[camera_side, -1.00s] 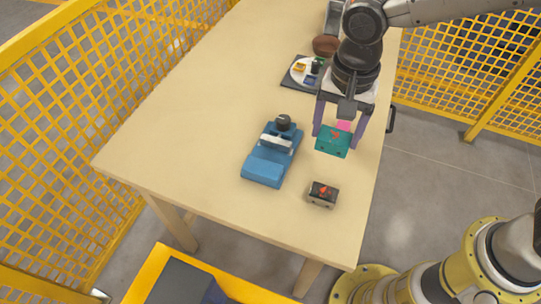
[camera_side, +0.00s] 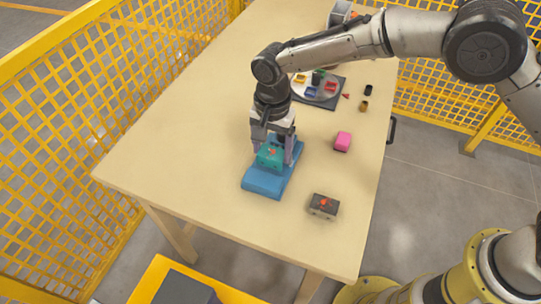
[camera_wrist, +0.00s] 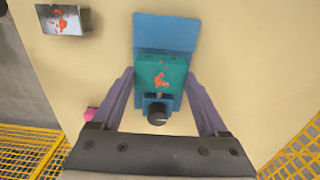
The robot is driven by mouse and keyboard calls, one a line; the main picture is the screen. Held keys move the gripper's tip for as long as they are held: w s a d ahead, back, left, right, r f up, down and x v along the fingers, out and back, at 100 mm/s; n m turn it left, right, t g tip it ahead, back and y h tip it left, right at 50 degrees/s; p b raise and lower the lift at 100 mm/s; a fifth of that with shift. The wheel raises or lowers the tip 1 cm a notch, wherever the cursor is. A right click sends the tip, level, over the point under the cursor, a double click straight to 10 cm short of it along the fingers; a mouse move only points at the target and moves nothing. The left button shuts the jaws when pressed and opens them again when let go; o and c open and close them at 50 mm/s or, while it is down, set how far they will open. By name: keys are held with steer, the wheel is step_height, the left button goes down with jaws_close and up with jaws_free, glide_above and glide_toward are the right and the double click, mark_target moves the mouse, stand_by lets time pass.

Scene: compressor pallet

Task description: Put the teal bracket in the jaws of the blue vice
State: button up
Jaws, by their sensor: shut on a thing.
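The blue vice (camera_side: 264,185) stands on the table; its flat blue end also shows in the wrist view (camera_wrist: 166,32). My gripper (camera_side: 273,161) is shut on the teal bracket (camera_side: 268,155), with its purple fingers on either side. In the wrist view the bracket (camera_wrist: 160,72), with orange-red marks on its face, lies over the middle of the vice, beside the dark round knob (camera_wrist: 157,117). The bracket and fingers hide the vice's jaws in the side view. I cannot tell whether the bracket is between the jaws or just above them.
A grey box with red marks (camera_side: 323,207) sits to the right of the vice. A pink block (camera_side: 343,141) lies behind that box. A round plate with small coloured pieces on a dark mat (camera_side: 318,104) is farther back. The table's left side is clear.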

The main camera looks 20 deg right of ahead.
mark_target(270, 152)
steer(key=shift+w+a+f, duration=0.15)
steer(key=shift+w+f, duration=0.05)
steer(key=shift+f, duration=1.55)
steer(key=shift+f, duration=0.15)
steer(key=o, duration=1.3)
steer(key=shift+o, duration=0.2)
